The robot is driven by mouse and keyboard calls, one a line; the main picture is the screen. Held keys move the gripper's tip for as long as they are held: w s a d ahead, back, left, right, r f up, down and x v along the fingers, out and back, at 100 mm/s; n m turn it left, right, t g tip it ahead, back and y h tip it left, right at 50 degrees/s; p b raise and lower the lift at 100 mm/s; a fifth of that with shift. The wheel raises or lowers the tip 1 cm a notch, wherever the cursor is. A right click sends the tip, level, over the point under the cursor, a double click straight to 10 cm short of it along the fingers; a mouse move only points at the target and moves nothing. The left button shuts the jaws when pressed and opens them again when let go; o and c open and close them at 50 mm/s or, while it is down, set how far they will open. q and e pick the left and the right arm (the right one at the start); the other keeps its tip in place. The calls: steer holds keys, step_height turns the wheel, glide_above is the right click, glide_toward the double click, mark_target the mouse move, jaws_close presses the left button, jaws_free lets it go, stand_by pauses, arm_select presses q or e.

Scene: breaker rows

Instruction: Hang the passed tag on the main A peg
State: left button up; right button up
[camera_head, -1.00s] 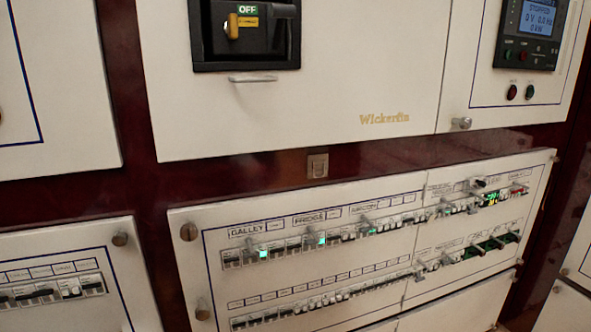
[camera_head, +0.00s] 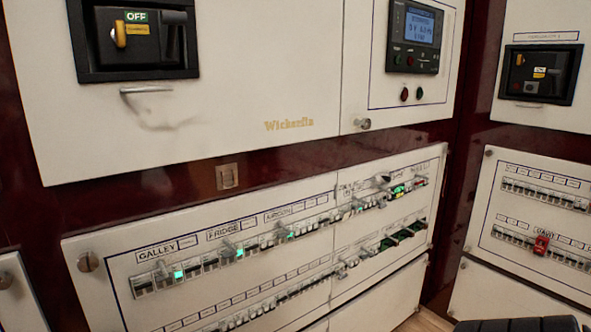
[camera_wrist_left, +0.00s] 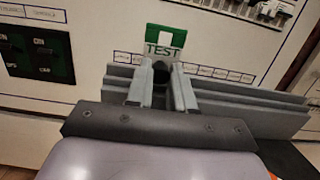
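In the left wrist view my left gripper (camera_wrist_left: 164,82) has its fingers close together around a small dark piece. A green and white tag with the word TEST (camera_wrist_left: 166,40) stands at the fingertips, square to the gripper and in front of the panel; it appears held by that dark piece. In the head view a short metal bar or peg (camera_head: 146,90) sticks out below a dark breaker with an OFF label (camera_head: 135,38) at the upper left. I cannot read which peg is main A. Neither gripper shows in the head view.
A long breaker panel (camera_head: 100,240) has several small pegs and green lights. A display unit (camera_head: 414,35) is at the upper middle. Another dark breaker (camera_head: 540,75) is at the right, above a panel with a red piece (camera_head: 541,243). In the wrist view, green-black switches (camera_wrist_left: 38,52) lie left.

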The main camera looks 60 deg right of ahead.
arm_select(q)
jaws_close()
steer(key=s+a+r+p, duration=0.1)
steer(key=s+r+p, duration=0.3)
steer(key=r+p, duration=0.2)
steer(key=shift+s+a+r, duration=0.35)
stand_by(0.7)
